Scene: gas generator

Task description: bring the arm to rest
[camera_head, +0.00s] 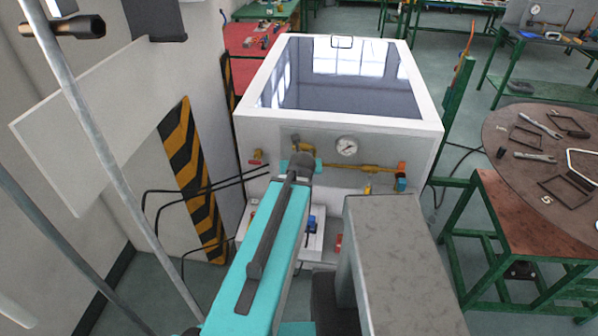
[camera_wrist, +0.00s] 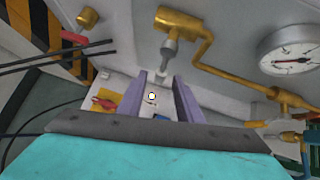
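My gripper (camera_wrist: 160,88) shows in the wrist view as two grey-purple fingers with a clear gap between them, open and empty. Past the gap are a white panel and small parts low on the gas generator. In the head view my teal arm reaches forward to the front of the white gas generator (camera_head: 438,128), and the fingers cannot be made out there. A pressure gauge (camera_head: 346,146) sits on the generator's front, also at the upper right of the wrist view (camera_wrist: 292,52). A brass pipe (camera_wrist: 205,55) runs close to the fingers; I cannot tell whether they touch anything.
A black-and-yellow striped panel (camera_head: 193,175) and thin black rods (camera_head: 205,190) stand left of my arm. A round table (camera_head: 500,178) with tools and a green-framed bench (camera_head: 530,215) stand at the right. Some floor shows between the generator and the bench.

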